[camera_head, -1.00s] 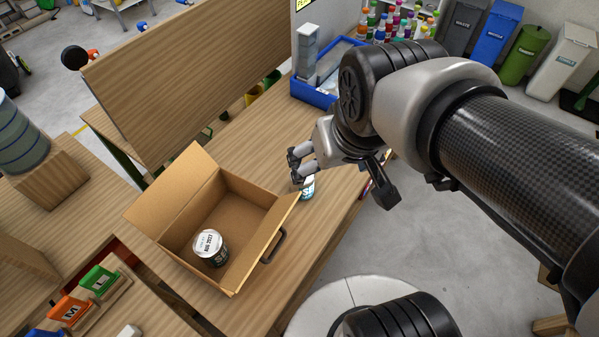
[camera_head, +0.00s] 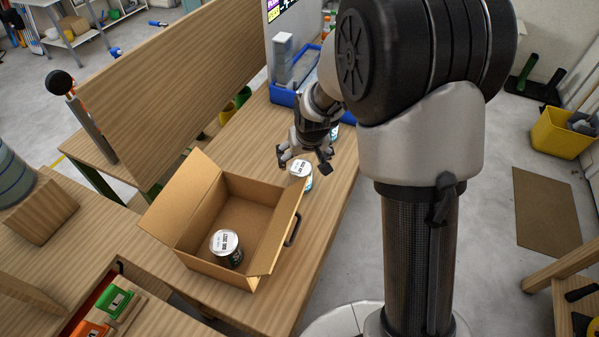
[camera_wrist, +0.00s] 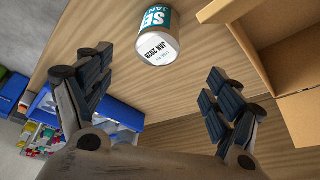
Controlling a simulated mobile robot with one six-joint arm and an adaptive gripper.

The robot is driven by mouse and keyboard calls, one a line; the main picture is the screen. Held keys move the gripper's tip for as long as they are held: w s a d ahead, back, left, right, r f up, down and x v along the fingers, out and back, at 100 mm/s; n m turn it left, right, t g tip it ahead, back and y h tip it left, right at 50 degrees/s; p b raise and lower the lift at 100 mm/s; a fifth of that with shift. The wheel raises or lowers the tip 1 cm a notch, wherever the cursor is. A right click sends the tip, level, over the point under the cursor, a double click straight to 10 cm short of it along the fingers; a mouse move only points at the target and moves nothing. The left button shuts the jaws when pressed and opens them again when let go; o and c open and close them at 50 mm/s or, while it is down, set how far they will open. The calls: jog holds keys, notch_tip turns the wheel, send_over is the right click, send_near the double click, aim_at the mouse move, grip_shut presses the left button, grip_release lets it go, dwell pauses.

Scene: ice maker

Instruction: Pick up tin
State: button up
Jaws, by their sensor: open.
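A white-lidded tin with a teal and white label (camera_head: 301,172) stands on the wooden table just right of the cardboard box. It also shows at the top middle of the wrist view (camera_wrist: 158,38), beyond my fingertips. My gripper (camera_head: 304,160) is above and around this spot, fingers spread, with nothing between them in the wrist view (camera_wrist: 158,85). The tin sits slightly ahead of the gap and is not gripped. A second tin (camera_head: 226,248) with a white lid stands inside the box. A teal patch (camera_head: 334,131) behind my gripper may be another tin, partly hidden.
The open cardboard box (camera_head: 187,240) has raised flaps; one leans close to the tin. A blue crate (camera_head: 283,96) stands farther back on the table. A wooden panel (camera_head: 170,75) stands along the table's left side. Bare table lies left of my gripper.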

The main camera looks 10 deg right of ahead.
aim_at(301, 169)
jog(key=b+x, duration=0.2)
jog(key=x, duration=0.6)
jog(key=shift+w+f, duration=0.1)
jog(key=shift+f, duration=0.1)
jog(key=b+x, duration=0.2)
jog(key=x, duration=0.3)
jog(key=shift+d+f, duration=0.15)
jog(key=shift+f, duration=0.05)
jog(key=shift+r, duration=0.1)
jog(key=shift+c, duration=0.5)
jog(key=c, duration=1.2)
